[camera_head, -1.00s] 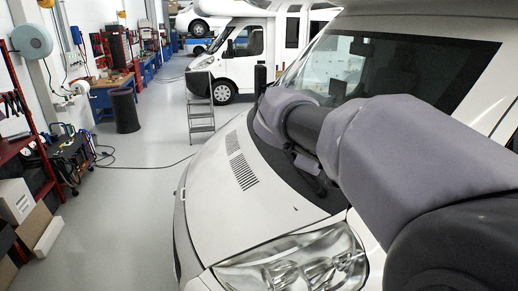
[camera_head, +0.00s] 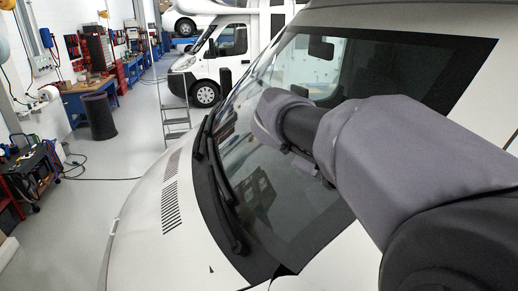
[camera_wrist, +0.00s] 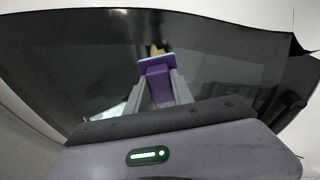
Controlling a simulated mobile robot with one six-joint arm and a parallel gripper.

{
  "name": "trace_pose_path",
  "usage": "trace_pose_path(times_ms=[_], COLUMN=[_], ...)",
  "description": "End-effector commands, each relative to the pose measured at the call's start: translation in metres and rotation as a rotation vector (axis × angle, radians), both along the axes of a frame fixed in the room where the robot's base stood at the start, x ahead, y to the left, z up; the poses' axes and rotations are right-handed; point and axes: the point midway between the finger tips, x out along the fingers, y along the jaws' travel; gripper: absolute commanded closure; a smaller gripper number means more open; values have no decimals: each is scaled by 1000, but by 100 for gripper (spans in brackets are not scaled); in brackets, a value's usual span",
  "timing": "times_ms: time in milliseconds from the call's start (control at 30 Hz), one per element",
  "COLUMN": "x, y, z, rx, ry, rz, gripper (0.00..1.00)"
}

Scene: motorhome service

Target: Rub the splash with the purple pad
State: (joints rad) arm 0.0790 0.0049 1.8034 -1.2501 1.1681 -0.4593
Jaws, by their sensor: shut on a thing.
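In the wrist view my gripper (camera_wrist: 159,88) is shut on the purple pad (camera_wrist: 156,66), which sits between its two grey fingers. Just beyond the pad's far edge is a small yellowish patch (camera_wrist: 155,49) on the dark windscreen (camera_wrist: 85,65); it looks like the splash, partly hidden by the pad. I cannot tell whether the pad touches the glass. In the head view the windscreen (camera_head: 300,205) of the white motorhome spreads behind my grey-covered arm. The gripper, pad and splash are hidden there.
Wiper arms (camera_head: 222,190) lie along the windscreen's lower edge, above the white bonnet (camera_head: 160,240). A step ladder (camera_head: 173,105) and a second motorhome (camera_head: 220,55) stand farther back. A dark bin (camera_head: 100,117) and workbenches are at the left; the grey floor between is mostly clear.

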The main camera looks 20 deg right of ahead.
Motion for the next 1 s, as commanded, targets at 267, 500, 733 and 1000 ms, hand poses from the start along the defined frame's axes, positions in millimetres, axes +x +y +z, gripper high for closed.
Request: trace_pose_path(times_ms=[267,500,733,1000], x=[7,18,21,21], y=[-14,-36,-42,-42], z=[-15,-33,-38,-37], rx=[1,0,0,0], ry=[1,0,-1,0], rz=[-2,-1,-1,0], gripper=[100,100,100,100])
